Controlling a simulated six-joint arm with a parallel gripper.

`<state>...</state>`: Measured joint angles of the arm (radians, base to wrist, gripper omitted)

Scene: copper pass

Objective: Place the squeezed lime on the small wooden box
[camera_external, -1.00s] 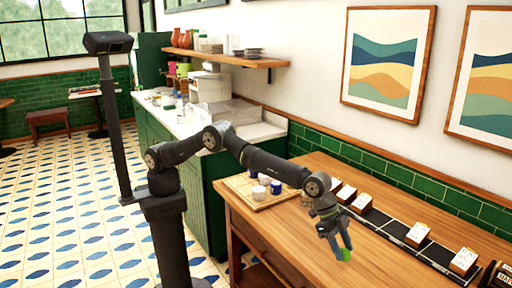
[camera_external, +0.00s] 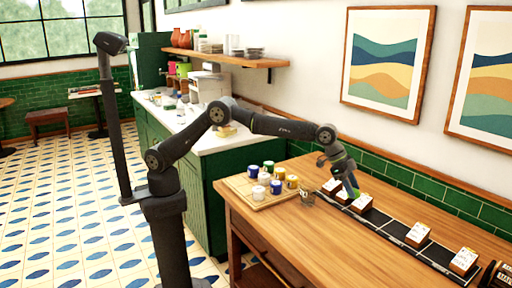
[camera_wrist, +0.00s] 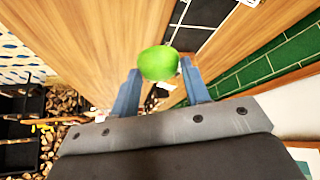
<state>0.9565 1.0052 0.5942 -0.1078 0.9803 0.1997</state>
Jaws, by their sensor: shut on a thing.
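My gripper (camera_external: 350,187) is over the back of the wooden table, above the dark strip along the wall. It is shut on the green lime (camera_wrist: 158,63), which sits between the blue-grey fingertips in the wrist view. In the external view only a small green patch of the lime (camera_external: 356,192) shows at the fingertips. Several small blocks with white tops stand on the dark strip; one block (camera_external: 361,205) is just below the gripper and another (camera_external: 332,186) is to its left. I cannot tell which, if any, is the small wooden box.
A wooden tray (camera_external: 238,183) with several blue, white and yellow cups stands at the table's left end. A small glass (camera_external: 307,199) stands to its right. More white-topped blocks (camera_external: 418,234) line the strip toward the right. The table's front middle is clear.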

